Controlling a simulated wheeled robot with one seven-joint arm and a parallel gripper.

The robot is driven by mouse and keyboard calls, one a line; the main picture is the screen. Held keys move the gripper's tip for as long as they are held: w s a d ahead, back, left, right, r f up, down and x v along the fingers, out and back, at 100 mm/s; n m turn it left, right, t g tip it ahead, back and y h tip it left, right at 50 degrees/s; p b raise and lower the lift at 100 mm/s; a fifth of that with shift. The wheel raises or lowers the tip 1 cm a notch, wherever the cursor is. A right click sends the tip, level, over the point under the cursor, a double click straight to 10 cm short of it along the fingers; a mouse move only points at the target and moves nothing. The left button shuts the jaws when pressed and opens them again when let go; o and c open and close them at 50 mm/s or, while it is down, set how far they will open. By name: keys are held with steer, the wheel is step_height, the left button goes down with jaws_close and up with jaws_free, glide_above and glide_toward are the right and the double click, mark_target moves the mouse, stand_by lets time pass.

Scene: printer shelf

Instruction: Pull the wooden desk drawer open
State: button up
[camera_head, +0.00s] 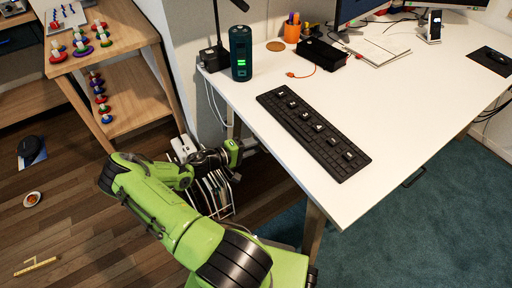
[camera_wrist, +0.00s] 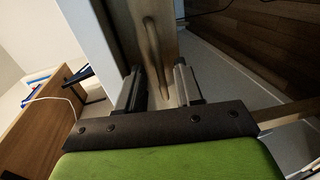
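In the wrist view, a light wooden panel (camera_wrist: 165,18), which looks like the drawer front, runs up from between my fingers, with a long raised wooden handle (camera_wrist: 152,40) on it. My gripper (camera_wrist: 158,82) is open. Its two dark fingers stand apart on either side of the handle's near end; I cannot tell whether they touch it. In the head view, my gripper (camera_head: 246,147) is low beside the left end of the white desk (camera_head: 400,120). The drawer is hidden below the desktop there.
A wire rack with files (camera_head: 214,192) stands below my gripper. A wooden shelf (camera_head: 135,90) with colored pieces is at the left. A keyboard (camera_head: 313,130) and a dark speaker (camera_head: 241,53) are on the desk.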

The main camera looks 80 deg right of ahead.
steer(key=shift+x, duration=0.75)
steer(key=shift+c, duration=0.5)
jaws_close()
stand_by(0.4)
